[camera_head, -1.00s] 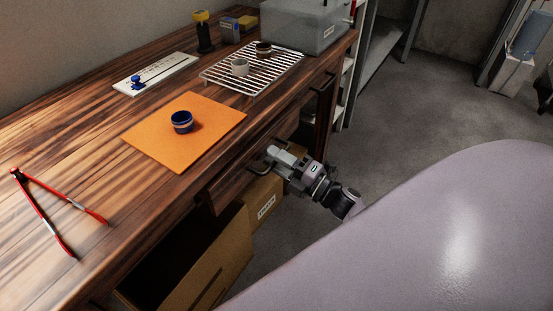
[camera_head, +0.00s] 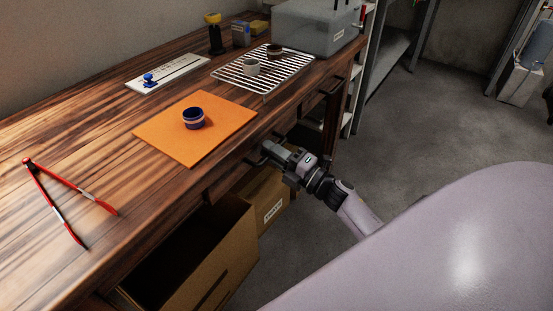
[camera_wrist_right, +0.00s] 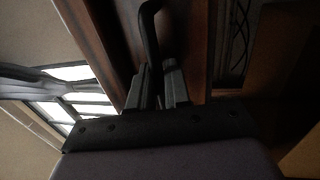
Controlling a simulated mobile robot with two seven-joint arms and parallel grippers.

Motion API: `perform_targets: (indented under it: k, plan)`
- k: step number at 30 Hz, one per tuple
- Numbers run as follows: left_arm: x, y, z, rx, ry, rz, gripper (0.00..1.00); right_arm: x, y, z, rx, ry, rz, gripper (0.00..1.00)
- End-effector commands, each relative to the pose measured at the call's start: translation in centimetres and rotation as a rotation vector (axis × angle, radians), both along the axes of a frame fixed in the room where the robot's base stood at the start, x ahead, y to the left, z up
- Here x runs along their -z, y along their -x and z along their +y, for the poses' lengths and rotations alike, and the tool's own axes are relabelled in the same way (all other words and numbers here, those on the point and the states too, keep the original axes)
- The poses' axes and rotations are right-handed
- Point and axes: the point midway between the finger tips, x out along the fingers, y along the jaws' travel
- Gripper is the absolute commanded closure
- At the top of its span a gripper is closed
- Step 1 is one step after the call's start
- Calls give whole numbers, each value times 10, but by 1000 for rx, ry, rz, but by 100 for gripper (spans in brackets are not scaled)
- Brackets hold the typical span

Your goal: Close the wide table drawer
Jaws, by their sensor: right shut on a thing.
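The wide table drawer (camera_head: 228,181) is under the front edge of the wooden table, below the orange mat. Its front sits close to the table edge; I cannot tell whether it is fully flush. My right gripper (camera_head: 270,150) reaches the drawer front from the right and is shut on its dark bar handle. In the right wrist view, the handle (camera_wrist_right: 149,30) runs down between the two fingers (camera_wrist_right: 160,88), in front of the brown wooden drawer front (camera_wrist_right: 187,40). The gripper hides part of the handle. My left gripper is not in view.
The wooden table (camera_head: 85,160) carries an orange mat (camera_head: 215,135) with a blue cup, a wire rack (camera_head: 285,72) with two small cups, and red tongs (camera_head: 60,200). Open cardboard boxes (camera_head: 215,265) stand below the drawer.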

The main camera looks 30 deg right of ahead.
Motion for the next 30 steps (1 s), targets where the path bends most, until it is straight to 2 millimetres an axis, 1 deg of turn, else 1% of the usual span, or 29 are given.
perform_targets:
  k: [6,7,8,16,19,23,30]
  plan:
    - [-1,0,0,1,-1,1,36,-1,-2,2,3,-1,0,100]
    - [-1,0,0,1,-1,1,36,-2,-2,2,3,-1,0,76]
    - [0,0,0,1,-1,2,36,-2,-3,2,2,-1,-1,66]
    - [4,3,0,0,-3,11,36,-1,-1,1,2,-1,-1,66]
    - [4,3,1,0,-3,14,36,0,3,0,2,0,1,66]
    - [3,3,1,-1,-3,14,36,3,16,-6,2,-1,3,66]
    - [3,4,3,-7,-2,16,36,10,49,-19,1,0,1,66]
